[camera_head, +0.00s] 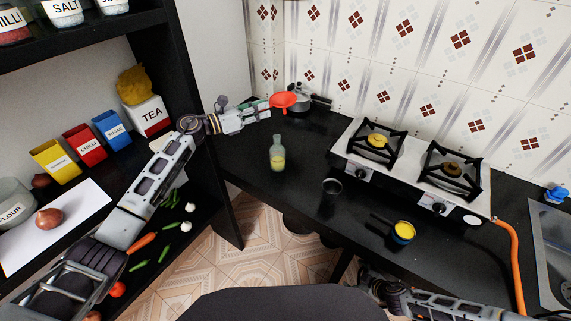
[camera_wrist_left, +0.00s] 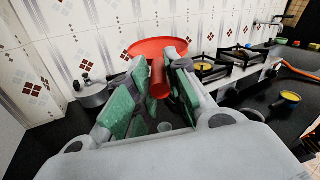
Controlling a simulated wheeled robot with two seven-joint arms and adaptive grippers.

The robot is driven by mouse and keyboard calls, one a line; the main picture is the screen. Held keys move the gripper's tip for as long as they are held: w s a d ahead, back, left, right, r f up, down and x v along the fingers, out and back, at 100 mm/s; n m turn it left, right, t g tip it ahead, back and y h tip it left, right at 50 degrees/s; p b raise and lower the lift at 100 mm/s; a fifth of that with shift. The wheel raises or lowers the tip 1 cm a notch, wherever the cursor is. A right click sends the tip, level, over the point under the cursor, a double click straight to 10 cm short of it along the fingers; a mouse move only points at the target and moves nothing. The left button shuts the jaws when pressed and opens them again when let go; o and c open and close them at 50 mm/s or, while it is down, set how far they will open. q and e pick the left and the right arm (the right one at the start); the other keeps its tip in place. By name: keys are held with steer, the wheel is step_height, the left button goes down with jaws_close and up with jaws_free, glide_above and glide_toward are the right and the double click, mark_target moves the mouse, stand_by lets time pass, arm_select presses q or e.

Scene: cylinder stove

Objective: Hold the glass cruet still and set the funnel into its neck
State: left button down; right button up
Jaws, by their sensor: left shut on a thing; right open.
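The glass cruet (camera_head: 278,156) stands upright on the black counter, with yellow liquid in its lower part. The red funnel (camera_head: 284,100) is held above the counter, behind the cruet and apart from it. My left gripper (camera_head: 264,106) is shut on the funnel. In the left wrist view the green finger pads close around the funnel's stem (camera_wrist_left: 159,82), below its wide red cone (camera_wrist_left: 157,46). My right gripper (camera_head: 370,279) is at the bottom edge of the head view, open and away from the cruet; its fingers show only in part.
A lidded pot (camera_head: 300,97) stands behind the funnel. A dark cup (camera_head: 331,189) and a blue pan with yellow contents (camera_head: 403,231) stand right of the cruet. The two-burner stove (camera_head: 400,180) is beyond them. A black shelf (camera_head: 205,110) rises at left. Counter around the cruet is clear.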

steer(key=s+r+n+g+y, duration=0.2)
steer(key=s+r+n, duration=0.15)
steer(key=s, duration=0.35)
steer(key=s+a+r+n+g+y, duration=0.1)
steer(key=a+r+n+g+y, duration=0.1)
steer(key=a+r+n, duration=0.3)
steer(key=s+a+r+n+g+y, duration=0.1)
steer(key=a+r+n+y, duration=0.1)
steer(key=a+n, duration=0.4)
steer(key=w+a+r+n+y, duration=0.3)
steer(key=w+a+r+n, duration=0.25)
steer(key=a+r, duration=0.5)
steer(key=w+a+r+m+t+y, duration=0.1)
steer(key=w+a+r+m+t, duration=0.35)
steer(key=w+r, duration=0.35)
steer(key=w+a+r+m+t, duration=0.35)
steer(key=w+a+r, duration=0.25)
steer(key=w, duration=0.4)
steer(key=w+r+m+t+h, duration=0.2)
steer(key=w+r+m+t, duration=0.15)
steer(key=w+m, duration=0.35)
steer(key=w+d+f+m+h, duration=0.2)
steer(key=w+d+m+h, duration=0.2)
steer(key=m, duration=0.8)
steer(key=shift+w+d+g+h, duration=0.4)
steer(key=shift+w+h, duration=0.8)
steer(key=shift+h, duration=0.7)
